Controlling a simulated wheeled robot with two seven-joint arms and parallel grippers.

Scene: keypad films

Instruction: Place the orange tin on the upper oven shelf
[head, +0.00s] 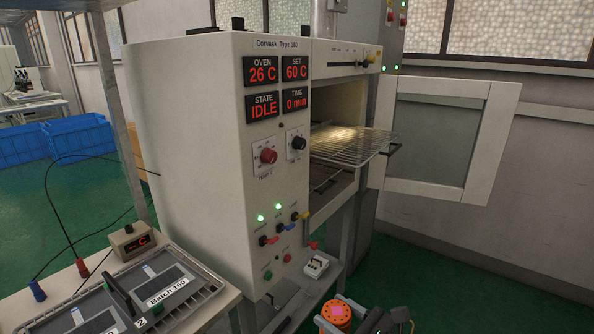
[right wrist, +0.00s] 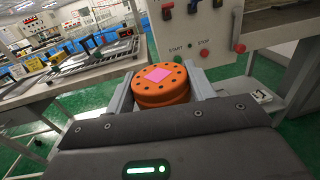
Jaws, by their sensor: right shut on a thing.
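The orange tin (head: 337,314) is round, with small dark holes in its lid and a pink square on top. It shows at the bottom of the head view, below the oven. In the right wrist view the tin (right wrist: 160,86) sits upright between the two fingers of my right gripper (right wrist: 161,92), which is shut on it. The oven (head: 345,110) stands with its door (head: 440,140) swung open to the right. The upper shelf (head: 352,142) is a wire rack, pulled partly out and bare. A lower rack (head: 330,184) shows below it. My left gripper is not in view.
The oven's control panel (head: 280,170) reads 26 C, set 60 C, IDLE. A bench with a grey tray (head: 205,292) labelled Batch is at the lower left. Blue crates (head: 75,138) stand on the green floor behind. The open door bounds the space right of the rack.

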